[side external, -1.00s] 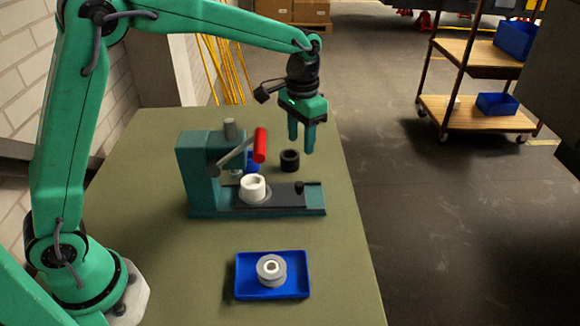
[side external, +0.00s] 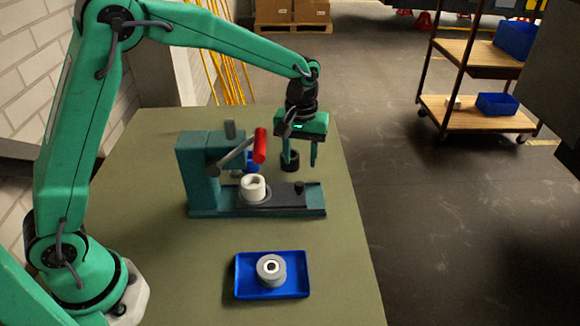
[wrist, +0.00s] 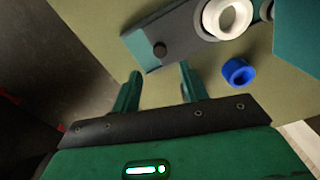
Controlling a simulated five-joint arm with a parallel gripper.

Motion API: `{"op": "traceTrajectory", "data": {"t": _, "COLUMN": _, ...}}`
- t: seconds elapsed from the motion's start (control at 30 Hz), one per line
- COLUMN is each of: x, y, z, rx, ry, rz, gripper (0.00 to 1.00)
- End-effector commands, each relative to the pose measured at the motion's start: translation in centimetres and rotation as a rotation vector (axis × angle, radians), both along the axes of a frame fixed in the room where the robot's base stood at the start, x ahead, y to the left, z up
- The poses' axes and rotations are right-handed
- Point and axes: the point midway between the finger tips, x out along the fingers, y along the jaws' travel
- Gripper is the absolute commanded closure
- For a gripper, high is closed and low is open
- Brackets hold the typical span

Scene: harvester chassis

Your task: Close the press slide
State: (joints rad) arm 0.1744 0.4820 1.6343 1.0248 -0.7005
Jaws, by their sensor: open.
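The teal press (side external: 200,175) stands on the table with a red-tipped lever (side external: 260,146). Its dark slide (side external: 279,195) extends right along the base and carries a small black knob (side external: 300,187); the knob also shows in the wrist view (wrist: 160,49). A white ring-shaped part (side external: 252,187) sits on the slide near the press body and shows in the wrist view (wrist: 228,18). My gripper (side external: 300,165) is open and empty, above the table just behind the knob end. In the wrist view the knob lies ahead of the fingertips (wrist: 160,70), apart from them.
A blue ring (wrist: 238,72) stands beside the press. A blue tray (side external: 243,285) with grey round parts is in front. The table right of the slide is clear.

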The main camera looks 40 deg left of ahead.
Motion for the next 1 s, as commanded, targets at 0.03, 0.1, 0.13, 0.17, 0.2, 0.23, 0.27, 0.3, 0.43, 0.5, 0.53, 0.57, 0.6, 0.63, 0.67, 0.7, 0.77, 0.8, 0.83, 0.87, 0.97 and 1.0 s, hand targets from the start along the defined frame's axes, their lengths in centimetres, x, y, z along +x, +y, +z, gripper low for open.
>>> {"op": "traceTrajectory", "data": {"t": 0.03, "x": 0.0, "y": 0.0, "z": 0.0, "rx": 0.000, "ry": 0.000, "rz": 0.000, "gripper": 0.56}}
{"op": "traceTrajectory", "data": {"t": 0.1, "x": 0.0, "y": 0.0, "z": -0.1, "rx": 0.000, "ry": 0.001, "rz": -0.001, "gripper": 0.56}}
{"op": "traceTrajectory", "data": {"t": 0.13, "x": 0.0, "y": 0.0, "z": -0.2, "rx": 0.000, "ry": 0.001, "rz": -0.001, "gripper": 0.56}}
{"op": "traceTrajectory", "data": {"t": 0.17, "x": 0.0, "y": 0.0, "z": -0.3, "rx": 0.000, "ry": 0.001, "rz": -0.001, "gripper": 0.56}}
{"op": "traceTrajectory", "data": {"t": 0.2, "x": 0.0, "y": 0.0, "z": -0.5, "rx": 0.000, "ry": 0.001, "rz": -0.001, "gripper": 0.56}}
{"op": "traceTrajectory", "data": {"t": 0.23, "x": 0.0, "y": 0.0, "z": -0.7, "rx": 0.000, "ry": 0.002, "rz": -0.001, "gripper": 0.56}}
{"op": "traceTrajectory", "data": {"t": 0.27, "x": 0.0, "y": 0.0, "z": -0.9, "rx": 0.000, "ry": 0.002, "rz": -0.001, "gripper": 0.56}}
{"op": "traceTrajectory", "data": {"t": 0.3, "x": 0.0, "y": 0.0, "z": -1.3, "rx": 0.001, "ry": 0.003, "rz": -0.001, "gripper": 0.56}}
{"op": "traceTrajectory", "data": {"t": 0.43, "x": -0.1, "y": 0.0, "z": -2.6, "rx": 0.001, "ry": 0.003, "rz": -0.002, "gripper": 0.56}}
{"op": "traceTrajectory", "data": {"t": 0.5, "x": -0.1, "y": 0.0, "z": -3.5, "rx": 0.001, "ry": 0.004, "rz": -0.002, "gripper": 0.56}}
{"op": "traceTrajectory", "data": {"t": 0.53, "x": 0.0, "y": 0.0, "z": -3.9, "rx": 0.000, "ry": 0.004, "rz": -0.002, "gripper": 0.56}}
{"op": "traceTrajectory", "data": {"t": 0.57, "x": 0.0, "y": 0.0, "z": -4.2, "rx": 0.000, "ry": 0.004, "rz": -0.002, "gripper": 0.56}}
{"op": "traceTrajectory", "data": {"t": 0.6, "x": -0.1, "y": 0.0, "z": -4.7, "rx": 0.001, "ry": 0.004, "rz": -0.002, "gripper": 0.56}}
{"op": "traceTrajectory", "data": {"t": 0.63, "x": -0.1, "y": 0.0, "z": -5.1, "rx": 0.000, "ry": 0.004, "rz": -0.002, "gripper": 0.56}}
{"op": "traceTrajectory", "data": {"t": 0.67, "x": -0.1, "y": 0.0, "z": -5.5, "rx": 0.000, "ry": 0.004, "rz": -0.002, "gripper": 0.56}}
{"op": "traceTrajectory", "data": {"t": 0.7, "x": -0.1, "y": 0.0, "z": -5.9, "rx": 0.001, "ry": 0.004, "rz": -0.002, "gripper": 0.56}}
{"op": "traceTrajectory", "data": {"t": 0.77, "x": 0.0, "y": 0.0, "z": -6.5, "rx": 0.001, "ry": 0.003, "rz": -0.002, "gripper": 0.56}}
{"op": "traceTrajectory", "data": {"t": 0.8, "x": 0.0, "y": 0.0, "z": -6.8, "rx": 0.000, "ry": 0.002, "rz": -0.002, "gripper": 0.56}}
{"op": "traceTrajectory", "data": {"t": 0.83, "x": 0.0, "y": 0.0, "z": -7.0, "rx": 0.001, "ry": 0.003, "rz": -0.002, "gripper": 0.56}}
{"op": "traceTrajectory", "data": {"t": 0.87, "x": 0.0, "y": 0.0, "z": -7.2, "rx": 0.001, "ry": 0.003, "rz": -0.002, "gripper": 0.56}}
{"op": "traceTrajectory", "data": {"t": 0.97, "x": 0.0, "y": 0.0, "z": -7.7, "rx": 0.000, "ry": 0.001, "rz": -0.002, "gripper": 0.56}}
{"op": "traceTrajectory", "data": {"t": 1.0, "x": 0.0, "y": 0.0, "z": -7.7, "rx": 0.000, "ry": 0.000, "rz": -0.002, "gripper": 0.56}}
